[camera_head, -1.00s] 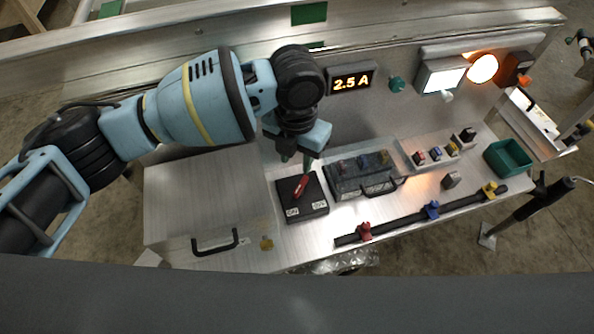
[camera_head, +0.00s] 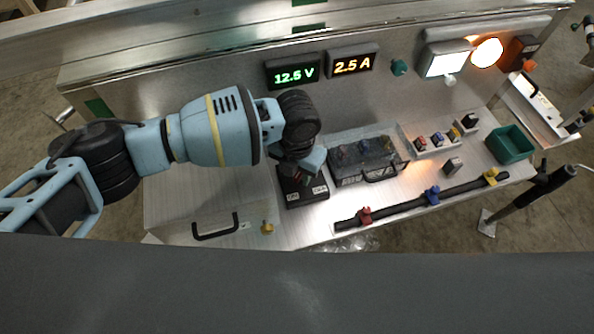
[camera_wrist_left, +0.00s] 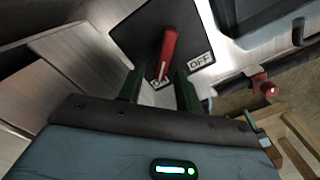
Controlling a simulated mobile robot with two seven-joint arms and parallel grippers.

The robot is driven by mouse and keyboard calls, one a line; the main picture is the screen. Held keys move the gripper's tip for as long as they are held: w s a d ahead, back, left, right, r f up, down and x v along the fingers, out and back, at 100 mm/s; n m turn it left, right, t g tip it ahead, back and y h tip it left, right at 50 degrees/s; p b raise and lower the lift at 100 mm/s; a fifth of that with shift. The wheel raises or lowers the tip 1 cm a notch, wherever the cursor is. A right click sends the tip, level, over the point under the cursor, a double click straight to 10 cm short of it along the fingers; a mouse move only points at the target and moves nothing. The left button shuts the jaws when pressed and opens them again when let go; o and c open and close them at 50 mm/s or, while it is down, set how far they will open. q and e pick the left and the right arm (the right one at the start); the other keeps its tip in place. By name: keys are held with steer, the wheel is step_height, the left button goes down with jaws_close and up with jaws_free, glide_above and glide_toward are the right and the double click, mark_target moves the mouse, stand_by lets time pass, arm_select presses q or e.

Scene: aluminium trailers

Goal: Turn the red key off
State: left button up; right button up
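The red key (camera_wrist_left: 169,52) sits on a black switch box (camera_wrist_left: 139,32) in the left wrist view. Its near end lies by the ON label, and the OFF label (camera_wrist_left: 201,62) is to the right. My left gripper (camera_wrist_left: 159,75) is open, with its two dark green fingers either side of the key's near end. I cannot tell whether they touch it. In the head view the left gripper (camera_head: 302,168) hangs over the switch box (camera_head: 305,195) and hides the key. My right gripper is not in view.
Displays read 12.5 V (camera_head: 293,74) and 2.5 A (camera_head: 352,64). A white lamp (camera_head: 446,64) and an orange lamp (camera_head: 487,52) glow. A battery (camera_head: 346,174) stands just right of the switch box. A black bar with coloured clamps (camera_head: 400,208) runs along the front edge.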

arm_select(q)
steer(key=shift+f, duration=0.25)
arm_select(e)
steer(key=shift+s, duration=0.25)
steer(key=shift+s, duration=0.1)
arm_select(q)
jaws_close()
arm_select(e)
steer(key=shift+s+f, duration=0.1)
